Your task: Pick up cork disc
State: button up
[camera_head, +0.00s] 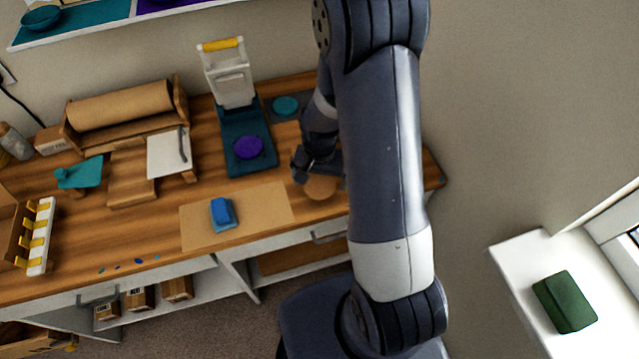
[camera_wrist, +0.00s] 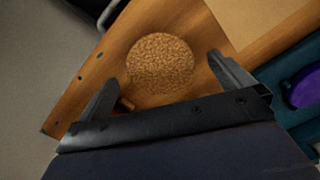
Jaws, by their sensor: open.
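The cork disc (camera_wrist: 160,63) is a round, speckled tan disc lying flat on the wooden worktop. In the wrist view it sits between and just beyond the two fingertips of my gripper (camera_wrist: 163,75), with a gap on each side. In the head view the cork disc (camera_head: 321,187) shows near the front edge of the bench, partly hidden by my gripper (camera_head: 312,178) and arm. My gripper is open and empty above the worktop.
A teal press (camera_head: 237,135) with a purple disc (camera_head: 248,147) stands left of my gripper. A brown mat (camera_head: 270,203) holds a blue block (camera_head: 222,212). A teal disc (camera_head: 285,106) lies on a dark pad behind. The bench's front edge is close to the cork disc.

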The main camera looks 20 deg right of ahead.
jog(key=shift+f, duration=0.4)
jog(key=shift+f+b, duration=0.25)
jog(key=shift+b, duration=0.1)
dwell(0.5)
jog(key=c, duration=1)
